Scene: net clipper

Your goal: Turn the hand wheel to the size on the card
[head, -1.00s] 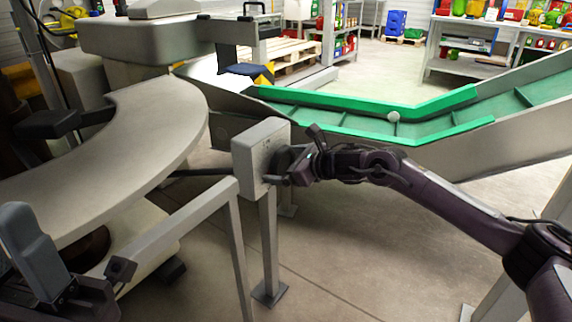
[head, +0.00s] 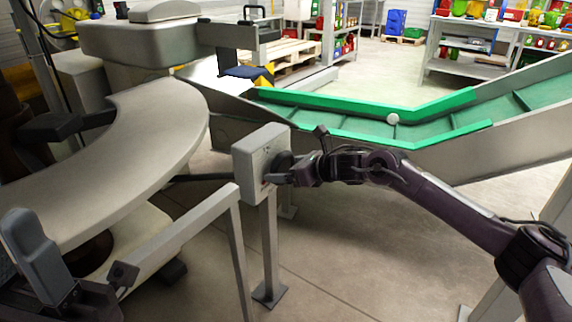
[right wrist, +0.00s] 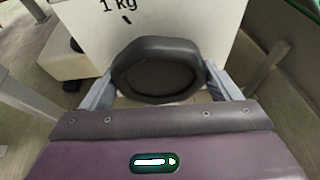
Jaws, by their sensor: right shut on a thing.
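The hand wheel (right wrist: 158,72) is a dark, rounded knob on the front of a pale grey box (head: 258,160) standing on a post. In the right wrist view the box face (right wrist: 205,25) shows "1 kg" with a short black tick below it, above and left of the wheel. My right gripper (right wrist: 160,86) has a finger on each side of the wheel and is shut on it; it also shows in the head view (head: 284,178). My left gripper (head: 78,262) is at the lower left, fingers apart and empty. I cannot make out a card.
A curved grey table (head: 150,130) fills the left. A grey rail (head: 190,220) stands in front, left of the box post. Shelves with colourful goods stand at the back.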

